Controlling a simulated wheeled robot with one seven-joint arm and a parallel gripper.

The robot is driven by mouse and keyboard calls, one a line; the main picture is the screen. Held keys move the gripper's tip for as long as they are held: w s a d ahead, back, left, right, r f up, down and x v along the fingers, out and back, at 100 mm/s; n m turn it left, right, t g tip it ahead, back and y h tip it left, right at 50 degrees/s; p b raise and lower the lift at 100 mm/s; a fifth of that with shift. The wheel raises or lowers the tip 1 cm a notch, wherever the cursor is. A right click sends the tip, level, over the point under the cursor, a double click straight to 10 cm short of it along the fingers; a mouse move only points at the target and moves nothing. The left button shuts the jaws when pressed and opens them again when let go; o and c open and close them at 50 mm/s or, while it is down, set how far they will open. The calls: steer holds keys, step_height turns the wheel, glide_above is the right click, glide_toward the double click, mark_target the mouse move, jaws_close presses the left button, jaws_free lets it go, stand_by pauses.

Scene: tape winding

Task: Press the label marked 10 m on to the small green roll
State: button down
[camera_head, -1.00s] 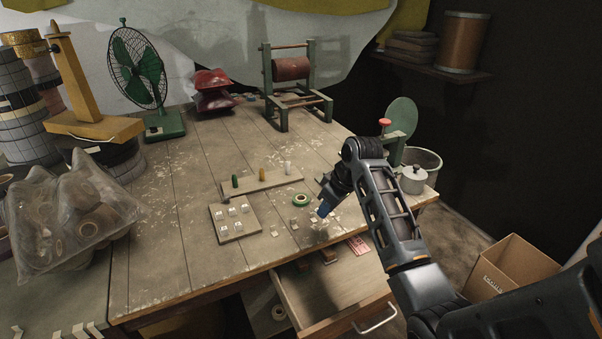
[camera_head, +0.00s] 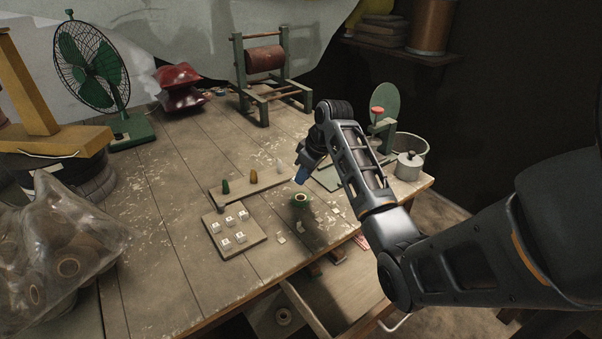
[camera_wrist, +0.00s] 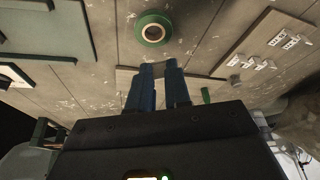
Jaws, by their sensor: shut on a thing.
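The small green roll (camera_head: 296,203) lies flat on the bench, and its ring with a pale core shows in the wrist view (camera_wrist: 153,43). My gripper (camera_head: 299,179) is just above and behind it in the head view, its blue fingertips together and apart from the roll. In the wrist view the fingertips (camera_wrist: 159,68) point toward the roll. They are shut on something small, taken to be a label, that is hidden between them. Several white labels sit on a wooden board (camera_head: 238,249) left of the roll. Their print is too small to read.
A wooden strip (camera_head: 262,184) with several coloured pegs lies behind the board. Small pale pieces (camera_head: 281,240) lie on the bench before the roll. A green stand with a disc (camera_head: 384,105) and a lidded pot (camera_head: 409,166) stand right. An open drawer (camera_head: 345,295) juts out in front.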

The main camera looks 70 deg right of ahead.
mark_target(305, 200)
steer(key=shift+f+b, duration=1.8)
steer(key=shift+f, duration=0.1)
steer(key=shift+f+b, duration=0.3)
steer(key=shift+f, duration=0.7)
steer(key=shift+s+p, duration=0.1)
steer(key=shift+p, duration=0.35)
steer(key=shift+f, duration=0.4)
stand_by(1.0)
steer(key=c, duration=1.1)
jaws_free()
steer(key=shift+o, duration=0.5)
steer(key=shift+o, duration=0.4)
